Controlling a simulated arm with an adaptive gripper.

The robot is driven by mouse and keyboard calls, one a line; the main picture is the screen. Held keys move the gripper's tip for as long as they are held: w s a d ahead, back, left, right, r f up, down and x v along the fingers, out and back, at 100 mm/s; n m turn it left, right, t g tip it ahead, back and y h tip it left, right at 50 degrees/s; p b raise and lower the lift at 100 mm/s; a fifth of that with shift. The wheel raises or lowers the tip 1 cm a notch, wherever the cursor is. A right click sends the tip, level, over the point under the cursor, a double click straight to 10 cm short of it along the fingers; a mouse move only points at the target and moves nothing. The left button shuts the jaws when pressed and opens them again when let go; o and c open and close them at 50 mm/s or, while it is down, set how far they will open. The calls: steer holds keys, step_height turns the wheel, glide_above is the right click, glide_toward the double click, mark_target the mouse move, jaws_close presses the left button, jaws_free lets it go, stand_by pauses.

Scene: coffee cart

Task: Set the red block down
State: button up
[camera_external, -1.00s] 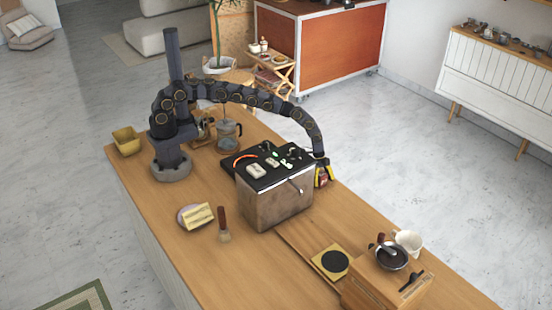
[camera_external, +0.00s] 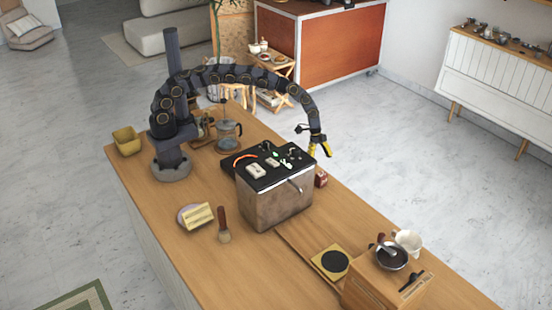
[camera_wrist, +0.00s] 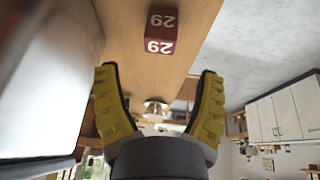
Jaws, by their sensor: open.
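The red block (camera_external: 321,178) rests on the wooden counter (camera_external: 370,235), just right of the dark metal box, which hides part of it. In the wrist view the red block (camera_wrist: 161,31) shows white "29" marks on its faces and sits on the wood, apart from my fingers. My gripper (camera_external: 320,151) is above the counter near the box's back right corner, higher than the block. In the wrist view my gripper's yellow fingers (camera_wrist: 160,75) are spread with nothing between them.
The metal box (camera_external: 275,205) with small items on top stands left of the block. A wooden box (camera_external: 385,290) with a pan (camera_external: 391,258) and a white pitcher (camera_external: 409,241) are at the front right. The counter's right edge is close to the block.

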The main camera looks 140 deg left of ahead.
steer(key=v, duration=0.3)
